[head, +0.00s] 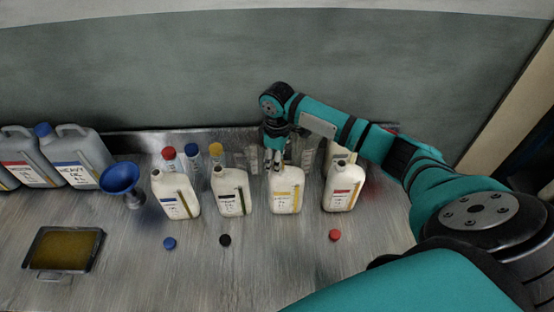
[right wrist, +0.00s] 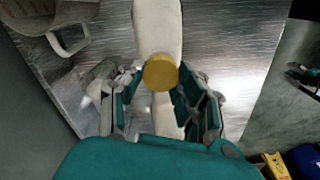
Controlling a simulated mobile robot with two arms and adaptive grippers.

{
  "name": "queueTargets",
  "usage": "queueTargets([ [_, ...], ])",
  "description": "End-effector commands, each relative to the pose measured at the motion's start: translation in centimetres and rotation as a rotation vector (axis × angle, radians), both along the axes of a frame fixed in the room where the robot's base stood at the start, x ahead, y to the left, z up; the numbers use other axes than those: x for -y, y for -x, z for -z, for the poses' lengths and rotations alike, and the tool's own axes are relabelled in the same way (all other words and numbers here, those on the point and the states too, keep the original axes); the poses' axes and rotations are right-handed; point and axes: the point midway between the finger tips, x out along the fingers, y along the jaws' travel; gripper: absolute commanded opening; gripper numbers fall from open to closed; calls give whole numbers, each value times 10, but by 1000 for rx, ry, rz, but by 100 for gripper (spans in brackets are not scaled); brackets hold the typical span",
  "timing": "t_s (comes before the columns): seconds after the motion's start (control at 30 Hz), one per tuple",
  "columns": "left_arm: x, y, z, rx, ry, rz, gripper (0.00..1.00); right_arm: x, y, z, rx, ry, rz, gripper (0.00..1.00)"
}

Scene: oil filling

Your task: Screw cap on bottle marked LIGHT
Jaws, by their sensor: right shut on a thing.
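A white bottle with a yellow label (head: 286,199) stands upright on the metal bench, third from the left in the front row. Its lettering is too small to read surely. My right gripper (head: 277,160) points down at the top of this bottle. In the right wrist view, the fingers (right wrist: 160,90) are shut on a yellow cap (right wrist: 160,72), gripping its sides. The cap lies over the white bottle body (right wrist: 157,30); I cannot tell whether it sits on the neck, which is hidden. My left gripper is not in view.
Similar bottles with blue (head: 176,195), black (head: 230,192) and red (head: 343,188) labels stand alongside. Loose blue (head: 169,243), black (head: 225,240) and red (head: 335,235) caps lie in front. A blue funnel (head: 120,178), grey jugs (head: 75,155) and an oil tray (head: 47,270) are left.

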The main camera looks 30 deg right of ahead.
Motion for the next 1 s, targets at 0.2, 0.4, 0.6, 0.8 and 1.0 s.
queueTargets([
  [0.2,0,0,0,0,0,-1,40,0,0,5,-1,-1,0,25],
  [0.4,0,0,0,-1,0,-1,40,0,0,4,0,0,0,60],
  [0.6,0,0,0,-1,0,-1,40,0,0,4,0,0,0,61],
  [0.8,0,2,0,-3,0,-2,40,0,-1,-6,4,0,0,61],
  [1.0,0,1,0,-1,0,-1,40,1,-2,-44,6,-1,0,61],
])
